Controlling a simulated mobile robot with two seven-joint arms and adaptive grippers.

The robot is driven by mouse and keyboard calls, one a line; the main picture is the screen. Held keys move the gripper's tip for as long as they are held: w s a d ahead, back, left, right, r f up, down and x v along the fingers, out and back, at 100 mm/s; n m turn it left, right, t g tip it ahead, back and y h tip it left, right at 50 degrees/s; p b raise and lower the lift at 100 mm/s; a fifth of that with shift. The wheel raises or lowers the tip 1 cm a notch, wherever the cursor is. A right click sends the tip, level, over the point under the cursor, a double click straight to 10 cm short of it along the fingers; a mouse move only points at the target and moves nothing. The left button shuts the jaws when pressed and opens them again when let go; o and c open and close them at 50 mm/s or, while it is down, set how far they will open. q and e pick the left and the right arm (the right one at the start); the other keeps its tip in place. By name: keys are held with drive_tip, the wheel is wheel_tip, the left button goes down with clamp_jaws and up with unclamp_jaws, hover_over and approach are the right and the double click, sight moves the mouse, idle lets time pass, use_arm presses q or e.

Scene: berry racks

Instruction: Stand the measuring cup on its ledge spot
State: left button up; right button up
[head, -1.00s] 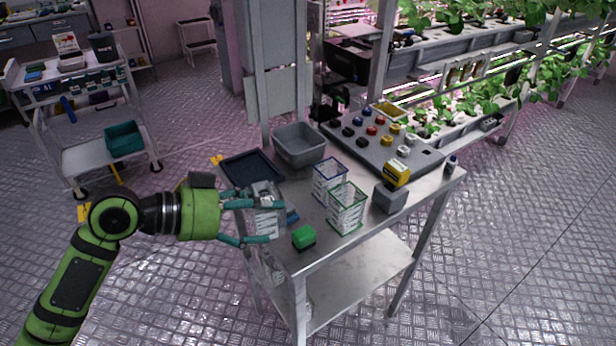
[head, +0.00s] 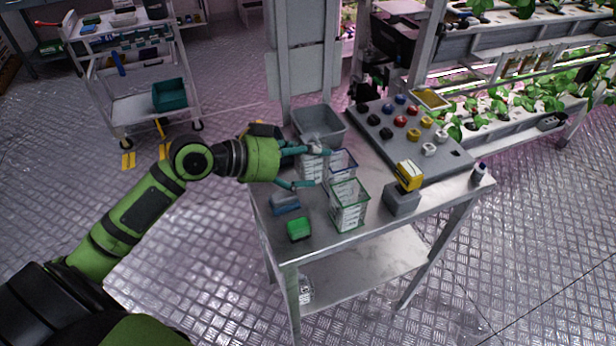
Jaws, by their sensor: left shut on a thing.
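My left gripper (head: 317,167) reaches over the metal table from the left, its teal fingers shut on a clear cup with pale markings (head: 311,166), which looks like the measuring cup. The fingers cover part of it. The cup looks upright, close beside the blue-rimmed clear container (head: 343,160); I cannot tell whether they touch or whether the cup is clear of the tabletop. A green-rimmed clear container (head: 349,208) stands nearer the front. I cannot make out the ledge spot for certain. My right gripper is not in view.
A grey bin (head: 321,124) stands behind the cup. A blue item (head: 285,204) and a green block (head: 299,230) lie front left. A yellow box (head: 408,174) sits on a grey block (head: 402,202). A panel with several knobs (head: 375,148) and a small bottle (head: 479,174) are right.

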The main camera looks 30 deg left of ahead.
use_arm(q)
drive_tip(key=shift+f, duration=2.85)
drive_tip(key=shift+f, duration=0.15)
drive_tip(key=o, duration=1.1)
drive_tip(key=shift+o, duration=0.2)
